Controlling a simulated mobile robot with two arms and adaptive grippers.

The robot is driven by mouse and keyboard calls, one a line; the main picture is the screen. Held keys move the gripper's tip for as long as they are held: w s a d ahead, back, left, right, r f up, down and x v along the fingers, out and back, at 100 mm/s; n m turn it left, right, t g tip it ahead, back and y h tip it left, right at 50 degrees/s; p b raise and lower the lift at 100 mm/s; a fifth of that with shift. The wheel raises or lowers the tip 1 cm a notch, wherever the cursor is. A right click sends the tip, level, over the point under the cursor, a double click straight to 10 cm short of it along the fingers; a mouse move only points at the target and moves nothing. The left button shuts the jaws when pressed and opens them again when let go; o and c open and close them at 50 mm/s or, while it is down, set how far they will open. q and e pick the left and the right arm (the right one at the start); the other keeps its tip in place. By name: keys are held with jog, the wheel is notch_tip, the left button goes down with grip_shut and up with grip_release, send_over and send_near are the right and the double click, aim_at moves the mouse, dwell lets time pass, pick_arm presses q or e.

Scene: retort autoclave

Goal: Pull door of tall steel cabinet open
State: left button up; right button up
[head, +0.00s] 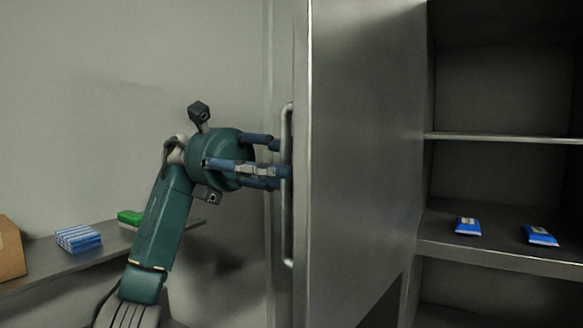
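The steel cabinet's door (360,160) stands swung open, its broad face toward the middle of the head view. A long vertical bar handle (287,225) runs along its left edge. The cabinet interior (500,90) shows at the right with several shelves. My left gripper (284,165) is at the handle, with its blue fingers reaching right to the bar at mid height. The fingertips are partly hidden at the handle and door edge, so whether they are closed on the bar is unclear. My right gripper is not in view.
Two blue-and-white packets (467,226) (541,235) lie on a cabinet shelf (480,251). At the left, a wall shelf (50,263) holds a cardboard box (10,250), a striped blue-white stack (78,238) and a green-and-white item (130,218). A plain wall stands behind my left arm.

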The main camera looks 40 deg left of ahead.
pick_arm(q)
jog(key=a, duration=0.7)
jog(key=shift+w+a, duration=0.3)
jog(key=shift+w, duration=0.1)
dwell(0.3)
